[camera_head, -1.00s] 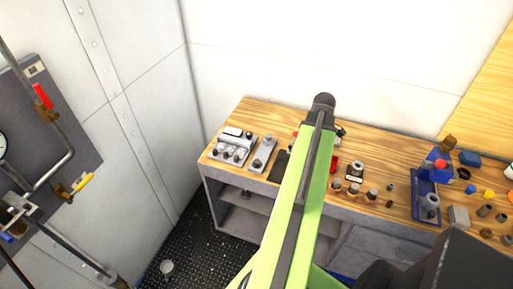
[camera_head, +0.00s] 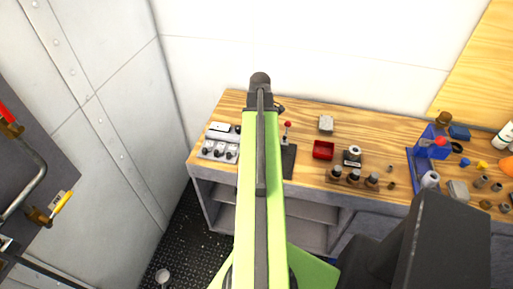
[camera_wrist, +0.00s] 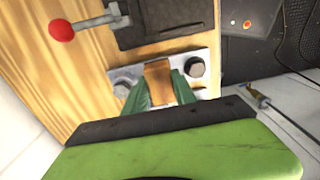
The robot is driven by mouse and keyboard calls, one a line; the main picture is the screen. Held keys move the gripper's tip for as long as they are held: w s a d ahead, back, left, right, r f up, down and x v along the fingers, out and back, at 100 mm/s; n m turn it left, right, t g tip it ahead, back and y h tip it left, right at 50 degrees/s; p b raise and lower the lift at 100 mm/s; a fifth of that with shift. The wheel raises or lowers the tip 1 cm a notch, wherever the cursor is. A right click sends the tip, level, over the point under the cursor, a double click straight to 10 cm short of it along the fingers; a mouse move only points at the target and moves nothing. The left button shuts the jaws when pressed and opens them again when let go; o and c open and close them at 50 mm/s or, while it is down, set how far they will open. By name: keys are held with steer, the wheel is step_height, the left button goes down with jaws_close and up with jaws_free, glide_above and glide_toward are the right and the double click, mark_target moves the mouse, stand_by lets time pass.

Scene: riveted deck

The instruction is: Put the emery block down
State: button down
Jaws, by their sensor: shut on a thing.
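My gripper (camera_wrist: 155,92) shows in the wrist view as two green fingers. It is shut on a brown block (camera_wrist: 158,80), which I take to be the emery block. In the head view my green arm reaches over the left part of the wooden bench (camera_head: 300,112) and hides the gripper and the block.
A red-knobbed lever (camera_head: 287,126) stands right of my arm; it also shows in the wrist view (camera_wrist: 62,30). A switch panel (camera_head: 218,151) is left. Bare wood lies between several items.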

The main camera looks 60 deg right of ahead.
steer(key=shift+w+a+f, duration=0.15)
steer(key=shift+w+f, duration=0.3)
steer(key=shift+w, duration=0.25)
step_height(320, 180, down, 4)
steer(key=b, duration=0.4)
steer(key=shift+s+f, duration=0.1)
steer(key=shift+f, duration=0.05)
steer(key=shift+r, duration=0.25)
steer(key=shift+f, duration=0.25)
steer(key=c, duration=1)
jaws_free()
steer(key=shift+r, duration=0.1)
step_height(320, 180, up, 12)
steer(key=p, duration=1.2)
steer(key=shift+r, duration=0.25)
steer(key=shift+f, duration=0.1)
